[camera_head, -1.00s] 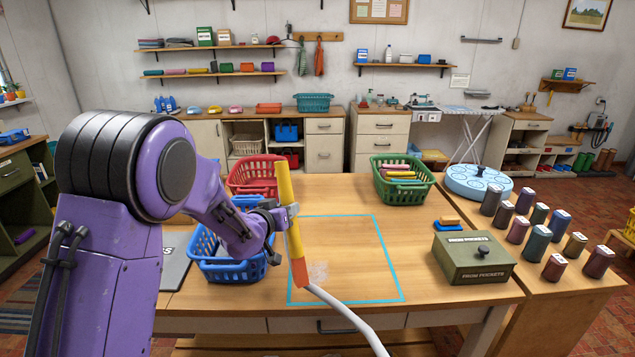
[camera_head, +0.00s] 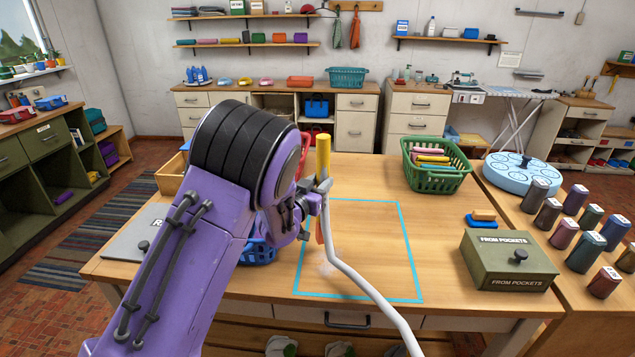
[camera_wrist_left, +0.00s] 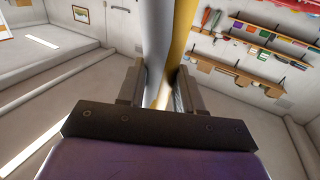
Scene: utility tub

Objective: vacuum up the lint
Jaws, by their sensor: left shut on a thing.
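The vacuum wand is a yellow tube (camera_head: 323,152) with an orange end (camera_head: 319,232) and a pale grey hose (camera_head: 358,280). My left gripper (camera_head: 319,196) is shut on the wand and holds it nearly upright over the left part of a blue taped square (camera_head: 411,250) on the table. In the left wrist view the yellow tube (camera_wrist_left: 181,45) and the hose (camera_wrist_left: 157,45) run between the fingers (camera_wrist_left: 157,95). A faint whitish lint patch (camera_head: 327,268) lies inside the square, just below the orange end. Contact with the table cannot be told. My right gripper is out of view.
A blue basket (camera_head: 262,252) is partly hidden behind my left arm. A green basket (camera_head: 437,180) of rolled cloths stands at the back right. A lidded green box (camera_head: 508,262) and a small blue-based brush (camera_head: 482,220) are right of the square. The square's right half is clear.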

